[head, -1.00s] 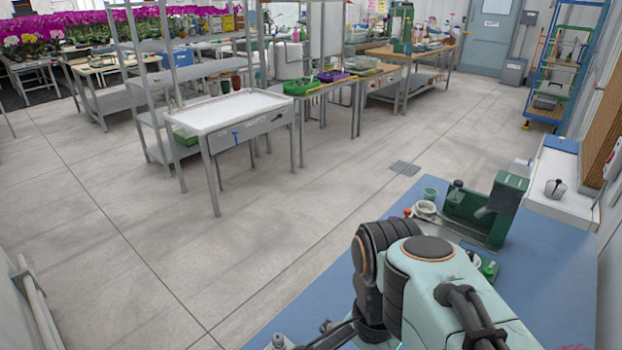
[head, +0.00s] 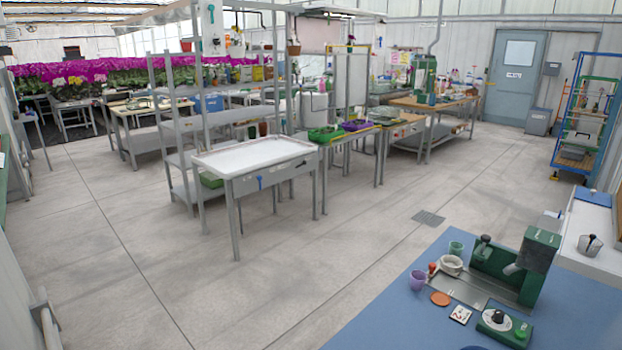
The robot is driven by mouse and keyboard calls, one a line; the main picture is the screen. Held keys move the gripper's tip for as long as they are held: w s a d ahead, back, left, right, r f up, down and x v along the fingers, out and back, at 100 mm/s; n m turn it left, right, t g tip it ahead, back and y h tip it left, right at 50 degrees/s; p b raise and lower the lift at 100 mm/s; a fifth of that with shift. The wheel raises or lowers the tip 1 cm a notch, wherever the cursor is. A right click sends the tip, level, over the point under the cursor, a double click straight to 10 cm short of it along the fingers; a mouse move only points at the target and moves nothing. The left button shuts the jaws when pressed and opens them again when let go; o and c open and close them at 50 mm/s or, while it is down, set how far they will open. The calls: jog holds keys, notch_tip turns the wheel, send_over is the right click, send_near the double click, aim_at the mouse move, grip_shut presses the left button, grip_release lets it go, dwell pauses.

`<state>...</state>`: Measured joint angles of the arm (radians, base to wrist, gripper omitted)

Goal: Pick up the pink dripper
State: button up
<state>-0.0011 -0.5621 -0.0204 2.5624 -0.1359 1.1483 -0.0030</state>
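No thing that I can surely name as the pink dripper shows. A small lilac cup-shaped thing (head: 417,280) stands at the left edge of the blue bench top (head: 390,318), at the lower right; it is too small to tell whether it is a dripper. My gripper is out of view.
On the bench, a green machine (head: 505,270) stands behind a green device with a dial (head: 503,325). A white bowl (head: 451,265), a green cup (head: 456,248) and an orange disc (head: 440,299) are close by. A white-topped table (head: 255,158) stands across open floor.

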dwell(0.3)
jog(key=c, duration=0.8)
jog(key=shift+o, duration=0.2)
